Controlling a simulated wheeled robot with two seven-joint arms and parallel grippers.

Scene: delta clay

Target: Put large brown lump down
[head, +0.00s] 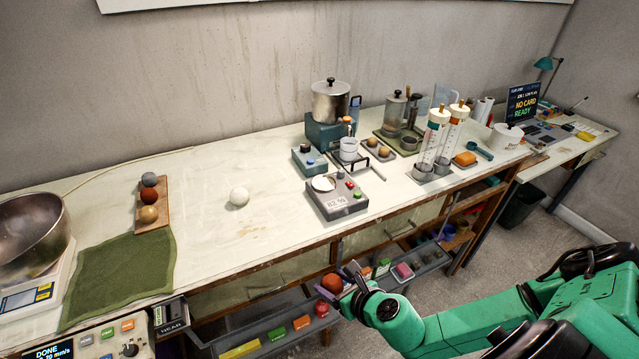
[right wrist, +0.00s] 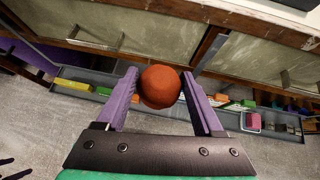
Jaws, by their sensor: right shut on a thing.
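My right gripper (head: 343,281) is shut on a round reddish-brown lump (head: 332,284). It holds the lump in front of the bench's front edge, below the top and over the open drawers as seen in the head view. In the right wrist view the lump (right wrist: 160,87) sits between the tips of the two purple fingers. On the bench, a wooden board (head: 154,222) carries a grey ball (head: 149,180), a red-brown ball (head: 149,196) and a tan ball (head: 148,214) in a row. My left gripper is not visible.
A white ball (head: 239,196) lies on the bench top (head: 215,240), with clear room around it. A small scale (head: 337,199), a green cloth (head: 118,275) and a metal bowl (head: 32,235) stand nearby. Drawers with coloured blocks (head: 301,322) stick out below.

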